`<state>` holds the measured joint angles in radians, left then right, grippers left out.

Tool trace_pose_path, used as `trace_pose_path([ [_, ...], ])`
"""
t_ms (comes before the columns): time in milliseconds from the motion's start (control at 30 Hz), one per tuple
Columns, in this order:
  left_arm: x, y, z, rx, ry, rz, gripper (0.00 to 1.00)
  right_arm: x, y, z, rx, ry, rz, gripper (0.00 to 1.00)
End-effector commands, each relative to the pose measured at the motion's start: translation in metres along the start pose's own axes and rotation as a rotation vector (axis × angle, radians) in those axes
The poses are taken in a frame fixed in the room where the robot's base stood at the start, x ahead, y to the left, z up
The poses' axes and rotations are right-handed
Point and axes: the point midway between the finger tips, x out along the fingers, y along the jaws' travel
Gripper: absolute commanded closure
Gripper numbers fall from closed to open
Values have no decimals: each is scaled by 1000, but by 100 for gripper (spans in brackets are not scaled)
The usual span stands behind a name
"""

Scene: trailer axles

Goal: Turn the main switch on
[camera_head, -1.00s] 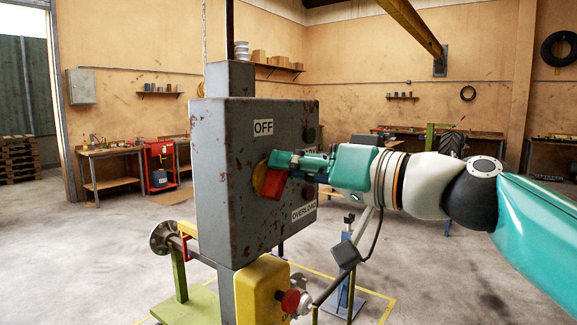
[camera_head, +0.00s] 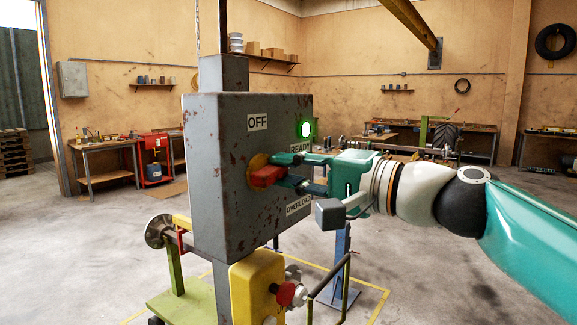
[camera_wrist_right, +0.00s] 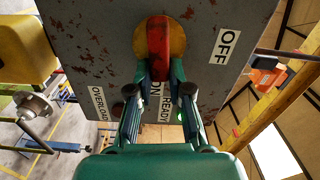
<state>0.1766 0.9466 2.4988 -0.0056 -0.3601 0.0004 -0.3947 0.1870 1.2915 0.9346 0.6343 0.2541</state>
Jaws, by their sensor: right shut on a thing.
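The main switch is a red handle (camera_head: 266,176) on a yellow round plate (camera_head: 256,164), on the front of a rusty grey box (camera_head: 225,200). My right gripper (camera_head: 290,172) is shut on the red handle from the right. The wrist view shows the handle (camera_wrist_right: 158,48) between the two fingertips (camera_wrist_right: 160,76), lined up towards the ON label (camera_wrist_right: 155,103), with OFF (camera_wrist_right: 226,44) off to the side. A green lamp (camera_head: 305,129) above the READY label (camera_head: 300,148) is lit. My left gripper is not in view.
Below the box is a yellow unit (camera_head: 255,285) with a red button (camera_head: 286,293). An OVERLOAD label (camera_head: 298,204) sits low on the box. A green stand (camera_head: 185,295) with an axle is at the lower left.

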Motion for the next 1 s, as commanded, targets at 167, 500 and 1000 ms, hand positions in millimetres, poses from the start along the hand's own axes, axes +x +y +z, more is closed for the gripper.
trace_pose_path([
  [167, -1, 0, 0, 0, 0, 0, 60, 0, 4, -2, 83, 4, 5, 100],
  [500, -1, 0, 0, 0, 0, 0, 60, 0, 6, -1, 137, 4, 5, 100],
  [1000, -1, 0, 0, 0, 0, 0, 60, 0, 6, -1, 137, 2, 5, 56],
])
